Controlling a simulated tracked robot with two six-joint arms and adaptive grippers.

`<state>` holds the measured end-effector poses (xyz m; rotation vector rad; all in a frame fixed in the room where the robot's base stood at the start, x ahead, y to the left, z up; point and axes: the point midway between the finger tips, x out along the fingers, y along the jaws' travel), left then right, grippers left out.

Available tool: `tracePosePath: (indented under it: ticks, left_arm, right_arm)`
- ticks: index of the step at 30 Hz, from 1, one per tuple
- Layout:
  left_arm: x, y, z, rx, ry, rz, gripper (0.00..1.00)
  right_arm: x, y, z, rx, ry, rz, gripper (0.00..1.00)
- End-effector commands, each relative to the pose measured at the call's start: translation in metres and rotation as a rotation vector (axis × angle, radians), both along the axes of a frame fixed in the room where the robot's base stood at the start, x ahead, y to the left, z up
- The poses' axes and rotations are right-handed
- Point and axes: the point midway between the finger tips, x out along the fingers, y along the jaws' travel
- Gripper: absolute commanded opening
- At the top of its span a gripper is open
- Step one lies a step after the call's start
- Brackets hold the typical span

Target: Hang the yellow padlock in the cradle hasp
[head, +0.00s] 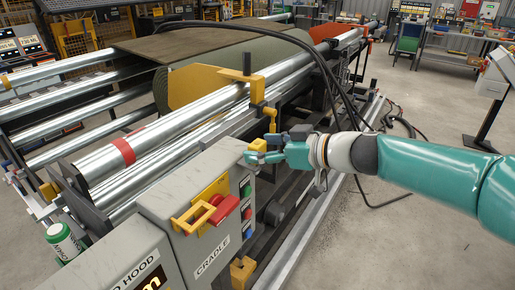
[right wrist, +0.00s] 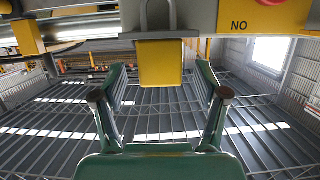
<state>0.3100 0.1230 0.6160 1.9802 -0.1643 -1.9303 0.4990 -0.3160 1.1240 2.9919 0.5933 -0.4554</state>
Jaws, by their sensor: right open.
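The yellow padlock (right wrist: 161,64) is in the right wrist view, with its grey shackle upward in front of a grey surface. My right gripper (right wrist: 160,68) is open, with one finger on each side of the padlock body and a gap at both sides. In the head view the right gripper (head: 256,155) is at the far end of the grey cradle box, with a small yellow piece (head: 258,145) at its fingertips. A yellow bracket (head: 182,222), seemingly the cradle hasp, stands on that box beside a red handle. I cannot tell whether the shackle passes through anything. My left gripper is out of view.
The grey box marked CRADLE (head: 213,256) carries buttons on its side. Steel rollers (head: 165,130) and a yellow upright bracket (head: 262,95) stand behind the gripper. The floor at the right is largely open.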

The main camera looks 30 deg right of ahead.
Motion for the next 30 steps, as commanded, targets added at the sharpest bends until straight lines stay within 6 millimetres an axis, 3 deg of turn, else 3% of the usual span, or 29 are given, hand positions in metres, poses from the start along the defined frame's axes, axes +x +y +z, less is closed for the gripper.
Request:
tracePosePath:
  ticks: [4,12,24,30]
  left_arm:
    - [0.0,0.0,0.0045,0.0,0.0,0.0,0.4]
    - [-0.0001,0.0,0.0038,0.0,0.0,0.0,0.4]
    - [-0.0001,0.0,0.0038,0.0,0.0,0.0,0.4]
    - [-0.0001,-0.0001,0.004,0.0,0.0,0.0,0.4]
  right_arm:
    - [0.0137,0.0062,-0.0038,0.001,0.001,0.002,0.73]
    - [0.0157,0.0069,-0.005,0.0,-0.002,0.001,0.71]
    - [0.0157,0.007,-0.0048,0.0,-0.002,0.001,0.05]
    - [0.0157,0.0071,-0.0043,0.0,-0.002,0.001,0.04]
